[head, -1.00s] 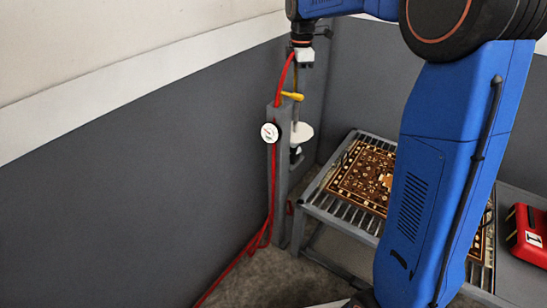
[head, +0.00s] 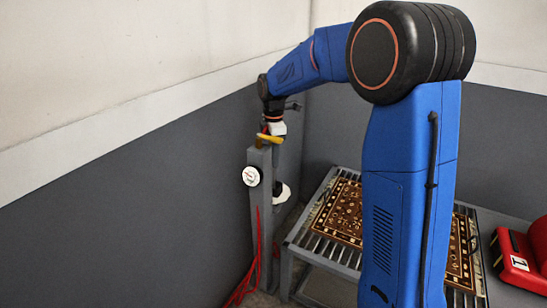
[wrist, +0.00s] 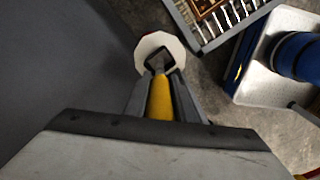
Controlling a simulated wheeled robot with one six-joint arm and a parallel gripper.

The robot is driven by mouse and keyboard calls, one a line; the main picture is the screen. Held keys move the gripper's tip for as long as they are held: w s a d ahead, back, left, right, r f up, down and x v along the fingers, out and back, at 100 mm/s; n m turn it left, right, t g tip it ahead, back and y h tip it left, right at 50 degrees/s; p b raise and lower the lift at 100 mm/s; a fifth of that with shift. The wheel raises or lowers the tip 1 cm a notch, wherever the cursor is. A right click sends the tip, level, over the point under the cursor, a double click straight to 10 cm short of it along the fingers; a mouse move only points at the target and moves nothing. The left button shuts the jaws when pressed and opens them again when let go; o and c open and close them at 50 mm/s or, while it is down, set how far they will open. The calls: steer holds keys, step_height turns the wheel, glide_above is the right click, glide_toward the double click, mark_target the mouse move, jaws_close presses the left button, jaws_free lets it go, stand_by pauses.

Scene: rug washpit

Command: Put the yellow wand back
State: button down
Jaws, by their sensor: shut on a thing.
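My gripper (wrist: 161,78) is shut on the yellow wand (wrist: 160,98), which lies between the two fingers in the wrist view. In the head view my gripper (head: 274,130) is above and beside the top of a grey post (head: 261,205). A yellow piece (head: 269,138) shows at the post top; I cannot tell whether it belongs to the wand. A white disc (head: 281,194) is below my gripper beside the post; it also shows beyond the fingertips in the wrist view (wrist: 146,48). Whether the wand's lower end touches a holder is hidden.
The post carries a round gauge (head: 251,176). A red hose (head: 257,250) hangs along it. The dark wall (head: 130,205) is close on the left. A slatted rack (head: 315,248) bears a patterned rug (head: 340,212). A red case (head: 516,255) is at the right.

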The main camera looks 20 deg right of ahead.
steer(key=shift+f, duration=0.1)
steer(key=c, duration=1.5)
jaws_free()
step_height(320, 180, up, 12)
steer(key=shift+r, duration=0.15)
steer(key=shift+d, duration=0.1)
